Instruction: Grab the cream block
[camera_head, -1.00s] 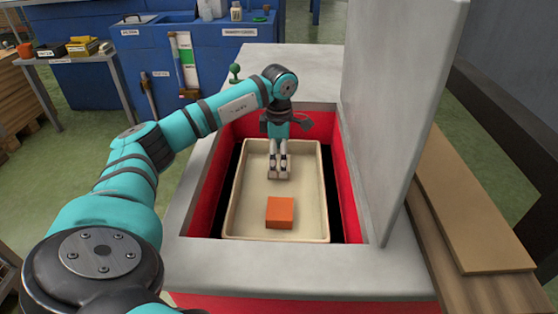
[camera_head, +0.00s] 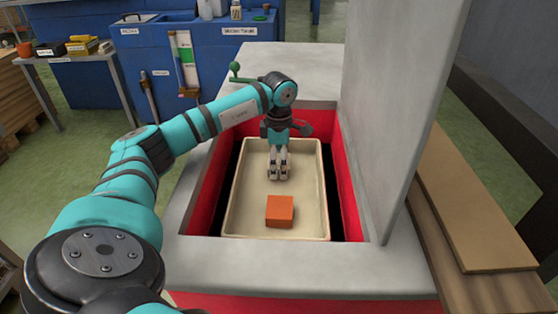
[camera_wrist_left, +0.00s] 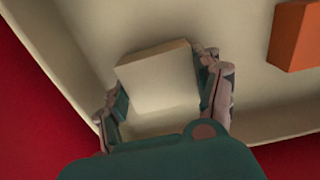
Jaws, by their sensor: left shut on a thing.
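The cream block (camera_wrist_left: 158,82) shows in the left wrist view between the two fingers of my left gripper (camera_wrist_left: 163,92), which is shut on it. In the head view my left gripper (camera_head: 278,172) points down into the cream tray (camera_head: 232,222), near its back half. The block is not clearly seen there, hidden by or blending with the fingers and tray. I cannot tell whether the block touches the tray floor. My right gripper is not in view.
An orange block (camera_head: 279,211) lies in the front half of the tray; it also shows in the left wrist view (camera_wrist_left: 296,38). Red walls (camera_head: 345,190) surround the tray in a grey housing (camera_head: 300,277). A tall grey panel (camera_head: 400,110) stands on the right.

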